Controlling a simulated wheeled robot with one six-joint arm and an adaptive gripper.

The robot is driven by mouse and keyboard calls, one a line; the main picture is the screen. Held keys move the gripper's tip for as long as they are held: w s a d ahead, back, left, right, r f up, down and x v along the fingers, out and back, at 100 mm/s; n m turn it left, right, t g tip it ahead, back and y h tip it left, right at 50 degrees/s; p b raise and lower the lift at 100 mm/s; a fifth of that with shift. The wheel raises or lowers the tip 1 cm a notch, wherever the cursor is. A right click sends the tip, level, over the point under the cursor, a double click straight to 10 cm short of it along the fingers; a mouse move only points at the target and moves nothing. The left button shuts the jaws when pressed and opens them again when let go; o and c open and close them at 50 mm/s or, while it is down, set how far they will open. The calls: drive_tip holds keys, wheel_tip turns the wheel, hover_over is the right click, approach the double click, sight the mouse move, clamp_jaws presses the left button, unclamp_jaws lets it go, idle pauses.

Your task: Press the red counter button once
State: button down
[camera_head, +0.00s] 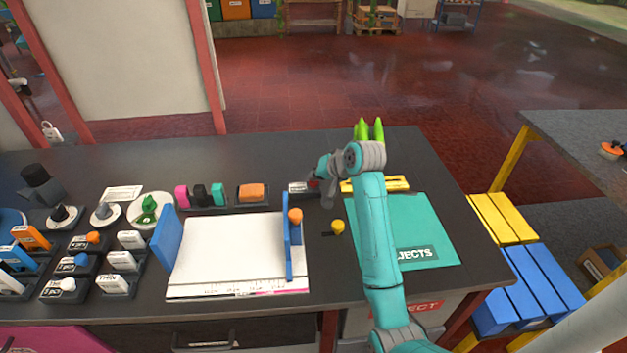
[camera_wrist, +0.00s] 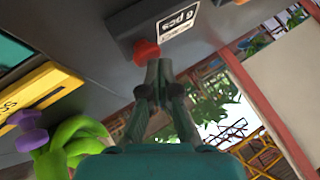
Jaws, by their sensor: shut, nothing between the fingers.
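The red counter button (camera_wrist: 146,49) sticks out of a dark counter box (camera_wrist: 122,28) with a white label reading "6 pcs" in the wrist view. In the head view, a bit of red (camera_head: 313,183) shows beside the white label of the counter (camera_head: 299,187), partly hidden by my gripper (camera_head: 322,190). My gripper is shut and empty. In the wrist view its closed fingertips (camera_wrist: 158,66) are right at the button and overlap its edge. I cannot tell whether they touch it.
A teal rejects mat (camera_head: 425,230), a yellow labelled block (camera_head: 392,184) and green pointed objects (camera_head: 369,132) lie around my arm. A white board (camera_head: 225,250) lies left.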

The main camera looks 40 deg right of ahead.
sight(315, 183)
drive_tip(key=shift+r, duration=0.95)
drive_tip(key=shift+r, duration=2.5)
drive_tip(key=shift+a, duration=0.1)
